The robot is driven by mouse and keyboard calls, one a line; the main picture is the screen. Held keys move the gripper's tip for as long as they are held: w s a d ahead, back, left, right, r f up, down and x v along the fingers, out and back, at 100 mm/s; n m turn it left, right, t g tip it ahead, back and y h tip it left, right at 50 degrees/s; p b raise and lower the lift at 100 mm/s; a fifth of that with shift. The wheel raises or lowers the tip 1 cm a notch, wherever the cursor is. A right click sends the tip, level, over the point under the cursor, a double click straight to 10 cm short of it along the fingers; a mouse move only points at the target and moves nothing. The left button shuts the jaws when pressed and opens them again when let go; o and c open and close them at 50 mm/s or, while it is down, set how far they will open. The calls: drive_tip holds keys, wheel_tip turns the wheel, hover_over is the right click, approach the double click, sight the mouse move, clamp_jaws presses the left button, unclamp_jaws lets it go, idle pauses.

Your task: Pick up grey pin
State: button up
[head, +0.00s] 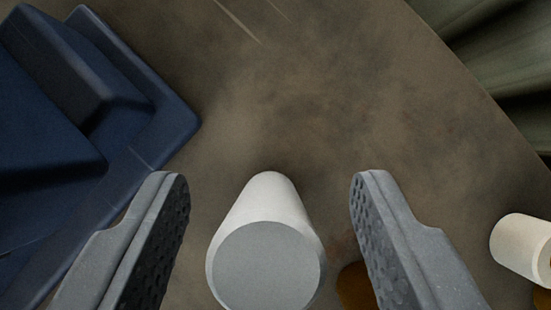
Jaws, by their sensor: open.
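A pale grey cylindrical pin (265,255) with a flat grey end face stands between the two fingers of my gripper (265,205) in the head view. The end face points toward the camera, and the body narrows away from it toward the brown surface. My gripper is open, with one grey padded finger to the left of the pin and one to the right. A gap shows between the pin and each finger. The lower edge of the pin reaches the bottom of the picture.
A dark blue moulded object (90,100) fills the left side. A cream cylinder (522,245) lies at the right edge. An orange-brown round thing (357,287) is partly hidden behind the right finger. The brown surface (330,90) is clear ahead; greenish folds (500,50) lie beyond its edge.

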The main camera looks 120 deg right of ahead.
drive_tip(key=shift+x, duration=1)
drive_tip(key=shift+c, duration=0.3)
clamp_jaws()
drive_tip(key=shift+r, duration=0.15)
drive_tip(key=shift+r, duration=1.65)
drive_tip(key=s+d+r, duration=0.1)
drive_tip(key=s+d, duration=0.8)
drive_tip(key=s, duration=0.4)
drive_tip(key=shift+r+b, duration=0.2)
drive_tip(key=shift+b, duration=0.2)
